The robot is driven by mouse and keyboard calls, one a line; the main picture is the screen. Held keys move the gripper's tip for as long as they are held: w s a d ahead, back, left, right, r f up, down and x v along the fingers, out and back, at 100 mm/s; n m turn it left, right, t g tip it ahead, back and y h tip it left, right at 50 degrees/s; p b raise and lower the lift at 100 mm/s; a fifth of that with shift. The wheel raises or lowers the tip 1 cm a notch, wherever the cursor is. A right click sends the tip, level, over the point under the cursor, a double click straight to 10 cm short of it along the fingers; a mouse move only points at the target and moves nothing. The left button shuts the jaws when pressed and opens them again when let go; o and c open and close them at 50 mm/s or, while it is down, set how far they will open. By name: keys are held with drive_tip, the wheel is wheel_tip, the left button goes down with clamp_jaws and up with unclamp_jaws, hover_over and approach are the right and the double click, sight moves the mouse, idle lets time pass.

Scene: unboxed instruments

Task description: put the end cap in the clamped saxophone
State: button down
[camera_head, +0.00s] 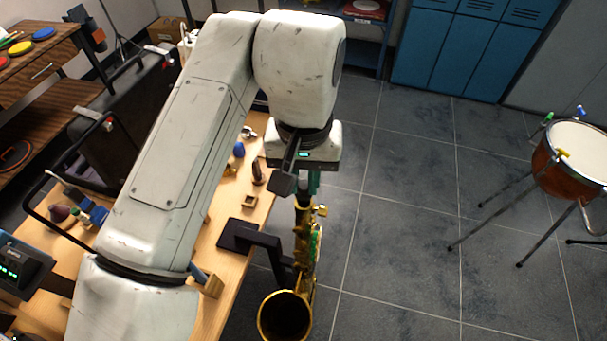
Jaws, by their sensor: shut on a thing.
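The brass saxophone (285,318) is held upright beside the table's right edge by a black clamp (262,239). Its dark open bell faces up at the bottom of the view, and its narrow top end is just below my gripper. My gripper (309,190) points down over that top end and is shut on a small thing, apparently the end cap. A bit of green shows at the fingers, but the wrist hides most of them and the held piece. I cannot tell whether the held piece touches the saxophone.
The wooden table (228,280) holds a blue egg-shaped thing (239,149), a brown piece (258,172) and a small wooden box (249,202). A drum on legs (571,160) stands at the right. Tiled floor between is clear. My arm hides much of the table.

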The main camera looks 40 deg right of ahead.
drive_tip(key=shift+f+b, duration=0.3)
drive_tip(key=shift+f, duration=0.95)
idle(2.2)
idle(0.4)
drive_tip(key=c, duration=0.9)
unclamp_jaws()
drive_tip(key=shift+c, duration=0.2)
drive_tip(key=shift+r+p, duration=2.85)
drive_tip(key=shift+r, duration=0.25)
drive_tip(key=shift+d+f, duration=0.1)
